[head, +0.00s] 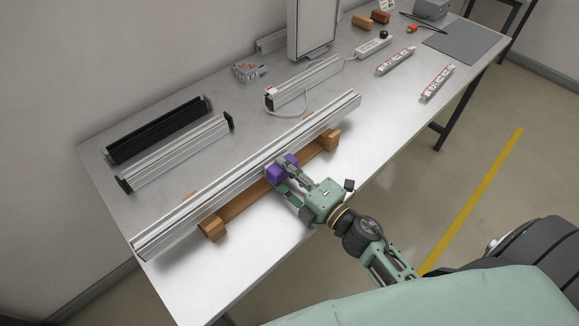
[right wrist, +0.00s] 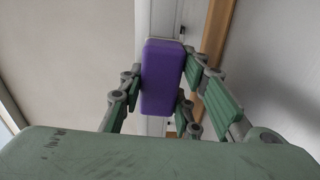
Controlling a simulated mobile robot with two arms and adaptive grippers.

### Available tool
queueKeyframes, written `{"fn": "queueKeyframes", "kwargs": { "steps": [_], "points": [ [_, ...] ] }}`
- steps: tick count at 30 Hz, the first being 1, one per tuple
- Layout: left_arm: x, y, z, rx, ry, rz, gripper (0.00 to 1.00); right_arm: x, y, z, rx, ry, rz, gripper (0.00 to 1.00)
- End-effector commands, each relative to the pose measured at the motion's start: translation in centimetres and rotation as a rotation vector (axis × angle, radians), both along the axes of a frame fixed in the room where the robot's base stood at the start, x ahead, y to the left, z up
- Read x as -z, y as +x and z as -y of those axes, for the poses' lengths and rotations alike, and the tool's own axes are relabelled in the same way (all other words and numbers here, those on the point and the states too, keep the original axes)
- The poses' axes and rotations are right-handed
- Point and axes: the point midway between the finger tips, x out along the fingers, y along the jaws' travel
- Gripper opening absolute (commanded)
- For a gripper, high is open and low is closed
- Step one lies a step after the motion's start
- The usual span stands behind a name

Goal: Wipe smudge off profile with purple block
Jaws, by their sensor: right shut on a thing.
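The purple block (head: 281,170) is held in my right gripper (head: 287,178), which is shut on it. In the head view the block is at the near side of the long silver profile (head: 225,192), around its middle, and appears to touch it. In the right wrist view the purple block (right wrist: 162,78) sits between the fingers of my right gripper (right wrist: 160,95), with the profile (right wrist: 157,22) behind it. I cannot make out a smudge; the block and gripper hide part of the profile. My left gripper is not in view.
The profile lies on a wooden stand (head: 245,200) on the grey table (head: 285,245). Behind it are a black profile (head: 158,130), a shorter silver profile (head: 175,153) and another with a white cable (head: 308,82). Power strips (head: 437,82) lie at right. The table's front strip is clear.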

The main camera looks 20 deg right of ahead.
Motion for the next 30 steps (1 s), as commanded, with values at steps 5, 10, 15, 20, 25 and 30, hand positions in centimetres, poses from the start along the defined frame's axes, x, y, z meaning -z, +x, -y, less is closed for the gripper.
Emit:
{"fn": "queueKeyframes", "kwargs": {
  "steps": [5, 10, 15, 20, 25, 30],
  "points": [
    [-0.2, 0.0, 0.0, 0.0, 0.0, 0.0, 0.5, -0.1, -0.5, -1.6, -0.001, 0.003, 0.0, 0.1],
    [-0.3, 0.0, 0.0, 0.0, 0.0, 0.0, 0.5, -0.1, -0.8, -2.8, -0.001, 0.002, 0.002, 0.1],
    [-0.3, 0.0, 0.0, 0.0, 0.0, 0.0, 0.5, -0.1, -1.0, -3.2, -0.002, 0.002, 0.002, 0.1],
    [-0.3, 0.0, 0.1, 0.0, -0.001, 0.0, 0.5, -0.1, -1.3, -4.3, -0.001, 0.002, 0.0, 0.1],
    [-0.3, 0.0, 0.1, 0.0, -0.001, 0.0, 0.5, 0.0, -1.8, -5.7, -0.001, 0.002, 0.0, 0.1],
    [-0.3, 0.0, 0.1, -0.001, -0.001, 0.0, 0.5, -0.1, -2.0, -6.3, -0.001, 0.001, 0.001, 0.1]
  ]
}}
